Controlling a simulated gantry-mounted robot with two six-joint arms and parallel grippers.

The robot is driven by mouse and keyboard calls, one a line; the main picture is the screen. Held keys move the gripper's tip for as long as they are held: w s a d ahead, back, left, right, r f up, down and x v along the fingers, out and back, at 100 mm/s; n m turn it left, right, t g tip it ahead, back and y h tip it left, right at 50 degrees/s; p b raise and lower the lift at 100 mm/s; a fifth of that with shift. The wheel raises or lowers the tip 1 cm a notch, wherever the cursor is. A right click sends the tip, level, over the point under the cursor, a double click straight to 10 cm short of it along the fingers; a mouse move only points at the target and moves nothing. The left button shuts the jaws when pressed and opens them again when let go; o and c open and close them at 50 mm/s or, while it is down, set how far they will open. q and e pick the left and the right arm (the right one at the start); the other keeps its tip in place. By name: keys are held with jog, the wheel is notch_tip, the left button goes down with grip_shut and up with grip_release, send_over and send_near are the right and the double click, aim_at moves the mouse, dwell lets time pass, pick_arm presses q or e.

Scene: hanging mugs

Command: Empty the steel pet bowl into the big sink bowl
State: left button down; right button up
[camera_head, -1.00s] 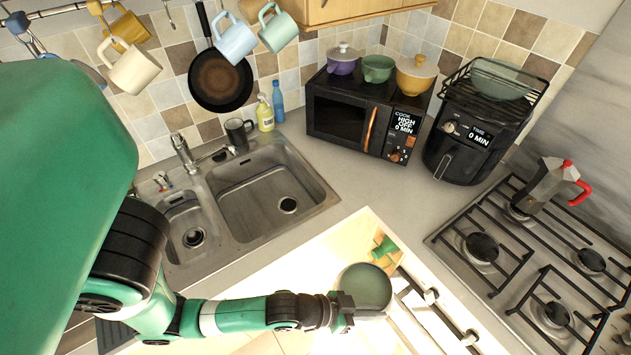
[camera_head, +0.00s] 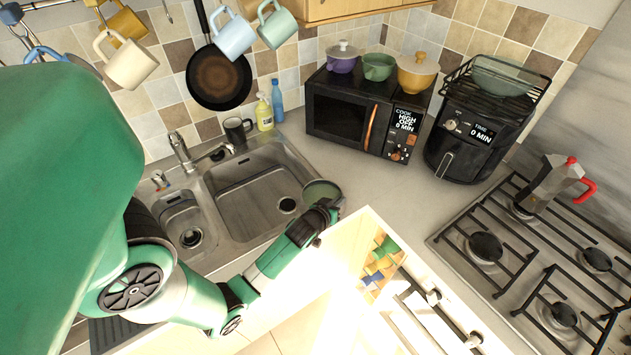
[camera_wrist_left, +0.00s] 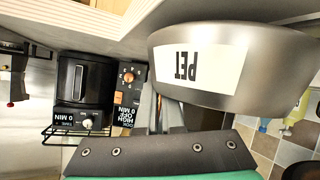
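The steel pet bowl (camera_head: 322,187) is near the right front corner of the big sink bowl (camera_head: 245,208) in the head view. Its inside looks greenish there; its contents cannot be made out. In the left wrist view the bowl (camera_wrist_left: 232,70) fills the upper right, with a white PET label. That view is upside down, so the bowl looks about upright. My left gripper (camera_head: 328,208) is shut on the bowl's near side; its fingers (camera_wrist_left: 187,115) show beneath the bowl in the wrist view. My right gripper is not in view.
A small sink bowl (camera_head: 180,215) and tap (camera_head: 182,152) lie left of the big one. A dark mug (camera_head: 237,130) and bottles (camera_head: 264,112) stand behind. An open drawer (camera_head: 345,262) holds coloured items (camera_head: 378,265). The microwave (camera_head: 362,112) stands behind right.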

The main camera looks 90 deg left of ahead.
pick_arm(q)
jog(key=s+a+f+n+g+y+b, duration=0.1)
jog(key=s+a+n+g, duration=0.4)
jog(key=s+a, duration=0.8)
jog(key=shift+a+f+n+g+y, duration=0.3)
jog(key=shift+a+g+y, duration=0.1)
jog(key=shift+a+y, duration=0.25)
